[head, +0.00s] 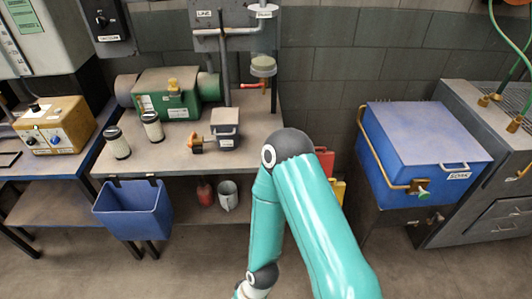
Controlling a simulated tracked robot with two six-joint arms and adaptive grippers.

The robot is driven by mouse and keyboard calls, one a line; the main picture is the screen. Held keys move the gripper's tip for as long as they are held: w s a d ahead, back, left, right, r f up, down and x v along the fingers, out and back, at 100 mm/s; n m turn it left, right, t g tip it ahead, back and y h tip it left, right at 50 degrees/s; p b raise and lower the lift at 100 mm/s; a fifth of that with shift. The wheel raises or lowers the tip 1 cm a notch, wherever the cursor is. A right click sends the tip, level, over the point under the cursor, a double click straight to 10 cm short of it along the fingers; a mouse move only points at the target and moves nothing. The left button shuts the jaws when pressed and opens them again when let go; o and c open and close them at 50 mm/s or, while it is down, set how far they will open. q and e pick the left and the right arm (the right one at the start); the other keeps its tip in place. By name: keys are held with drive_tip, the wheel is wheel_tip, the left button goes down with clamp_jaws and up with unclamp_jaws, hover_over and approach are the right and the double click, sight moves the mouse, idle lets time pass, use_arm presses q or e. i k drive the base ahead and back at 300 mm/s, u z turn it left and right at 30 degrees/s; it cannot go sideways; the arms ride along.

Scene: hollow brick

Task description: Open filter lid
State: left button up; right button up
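No part in the head view is clearly readable as the filter lid. A small dark grey box (225,128) with a handle and a white label sits on the middle of the bench, with an orange-handled fitting (196,143) on its left. Two pale ribbed cylinders with dark ends, like filter cartridges, stand on the bench: one at the left edge (118,143) and one closer to the green machine (153,127). The green machine (175,93) stands at the back of the bench. Neither gripper is in view; one teal arm of mine fills the lower middle.
A blue bin (133,210) hangs on the bench front. A wall panel holds a pipe and a clear vessel (263,66). A large blue lidded box (420,150) with a brass bar stands at right. An orange control box (55,126) is at left. The bench's front right is bare.

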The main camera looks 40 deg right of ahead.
sight(224, 121)
drive_tip(key=z, duration=0.05)
drive_tip(key=k, duration=0.55)
drive_tip(key=z, duration=1.35)
drive_tip(key=i, duration=1.1)
drive_tip(key=u, duration=0.2)
